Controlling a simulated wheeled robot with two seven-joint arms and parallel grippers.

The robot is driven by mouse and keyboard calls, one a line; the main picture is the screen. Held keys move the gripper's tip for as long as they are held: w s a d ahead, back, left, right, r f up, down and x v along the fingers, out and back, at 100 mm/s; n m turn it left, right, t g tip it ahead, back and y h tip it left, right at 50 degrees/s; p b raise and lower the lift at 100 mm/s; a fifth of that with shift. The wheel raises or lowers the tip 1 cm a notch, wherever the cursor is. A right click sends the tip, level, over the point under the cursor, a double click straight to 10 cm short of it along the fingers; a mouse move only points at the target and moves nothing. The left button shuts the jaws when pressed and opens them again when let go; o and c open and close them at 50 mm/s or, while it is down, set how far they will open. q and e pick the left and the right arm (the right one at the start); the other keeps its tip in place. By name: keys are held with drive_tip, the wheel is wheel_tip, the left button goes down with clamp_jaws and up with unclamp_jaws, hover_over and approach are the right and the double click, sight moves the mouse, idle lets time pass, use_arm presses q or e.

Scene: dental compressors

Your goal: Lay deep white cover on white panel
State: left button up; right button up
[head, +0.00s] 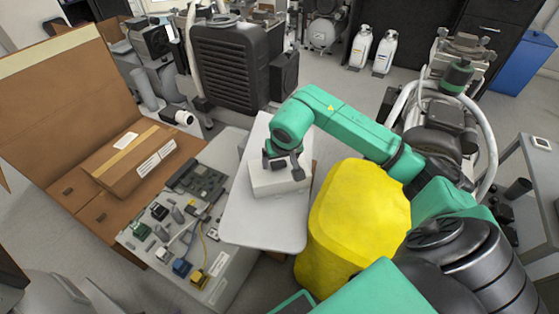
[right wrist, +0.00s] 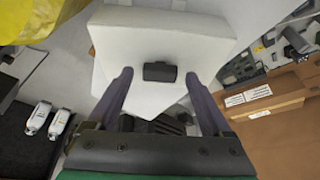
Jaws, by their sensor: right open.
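The deep white cover (head: 279,183) is a boxy white piece lying on the white panel (head: 262,226), near its middle right side. In the right wrist view, the cover (right wrist: 160,40) has a dark handle (right wrist: 160,72) on its face. My right gripper (head: 284,163) is just above the cover. In the right wrist view, my right gripper (right wrist: 159,76) is open, its fingers apart on either side of the handle with gaps. The panel's part beneath the cover is hidden. My left gripper is not in view.
An open unit with circuit boards and wiring (head: 178,232) adjoins the panel on the left. A cardboard box (head: 130,160) lies farther left. A yellow rounded object (head: 353,222) stands close to the panel's right edge. A black finned machine (head: 232,65) stands behind.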

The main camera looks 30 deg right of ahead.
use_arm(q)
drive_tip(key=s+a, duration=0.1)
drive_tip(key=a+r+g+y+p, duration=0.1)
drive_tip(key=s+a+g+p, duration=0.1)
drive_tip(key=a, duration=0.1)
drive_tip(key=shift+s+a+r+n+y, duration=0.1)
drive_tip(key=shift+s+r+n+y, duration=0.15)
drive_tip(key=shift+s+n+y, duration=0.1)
use_arm(e)
drive_tip(key=v, duration=1.1)
drive_tip(key=shift+s+r, duration=0.2)
drive_tip(key=shift+r, duration=0.1)
drive_tip(key=shift+a, duration=0.15)
